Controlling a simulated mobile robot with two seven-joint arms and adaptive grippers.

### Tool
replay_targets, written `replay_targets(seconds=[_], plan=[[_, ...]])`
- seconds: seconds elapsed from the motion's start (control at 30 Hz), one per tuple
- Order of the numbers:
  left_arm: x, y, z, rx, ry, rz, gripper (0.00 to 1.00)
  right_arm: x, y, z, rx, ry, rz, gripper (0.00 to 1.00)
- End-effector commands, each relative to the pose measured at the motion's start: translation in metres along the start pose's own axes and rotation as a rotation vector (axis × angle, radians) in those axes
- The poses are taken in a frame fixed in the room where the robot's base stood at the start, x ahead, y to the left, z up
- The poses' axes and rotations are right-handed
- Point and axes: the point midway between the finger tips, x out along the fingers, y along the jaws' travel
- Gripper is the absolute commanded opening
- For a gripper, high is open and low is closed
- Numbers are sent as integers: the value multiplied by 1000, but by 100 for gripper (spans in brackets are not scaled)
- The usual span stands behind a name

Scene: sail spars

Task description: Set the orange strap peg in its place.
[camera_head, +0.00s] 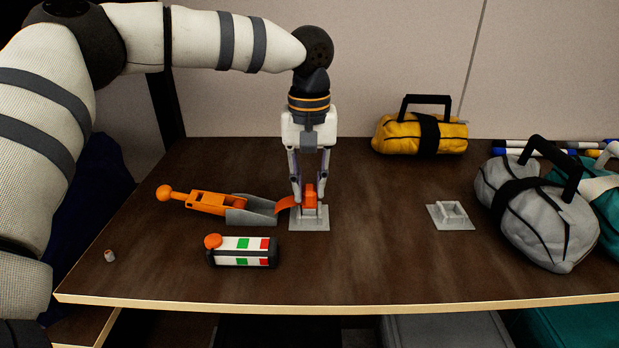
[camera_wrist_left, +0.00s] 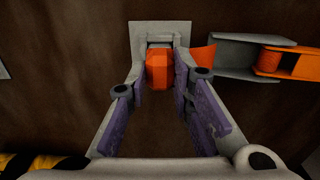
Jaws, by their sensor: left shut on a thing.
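My left gripper (camera_head: 309,197) points straight down and is shut on the orange strap peg (camera_head: 309,192). In the left wrist view, the orange peg (camera_wrist_left: 159,70) sits between the two purple-padded fingers (camera_wrist_left: 164,85). The peg is over a square grey socket plate (camera_head: 322,221), which also shows in the left wrist view (camera_wrist_left: 142,33). The peg's lower end is hidden, so I cannot tell how deep it sits. A second grey socket plate (camera_head: 463,224) with a raised square rim is empty at the right. My right gripper is not in view.
An orange tool with a grey channel end (camera_head: 210,202) lies left of the gripper, close to the peg. A striped canister (camera_head: 245,251) lies in front. Yellow (camera_head: 395,136) and grey (camera_head: 550,225) bags stand at the back and right. The table between the plates is clear.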

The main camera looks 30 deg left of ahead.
Motion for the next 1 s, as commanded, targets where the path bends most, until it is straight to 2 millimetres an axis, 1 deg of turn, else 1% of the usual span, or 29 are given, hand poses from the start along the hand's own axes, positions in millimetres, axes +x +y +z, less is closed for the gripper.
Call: replay_targets(seconds=[0.3,0.57,0.6,0.7,1.0], plan=[[9,0,0,1,-1,0,0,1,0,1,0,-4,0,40],[9,0,0,0,0,0,0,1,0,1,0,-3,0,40],[9,0,0,0,0,0,26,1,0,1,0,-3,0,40],[9,0,0,0,0,0,45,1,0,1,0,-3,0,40],[7,0,0,0,1,0,45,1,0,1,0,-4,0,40]])
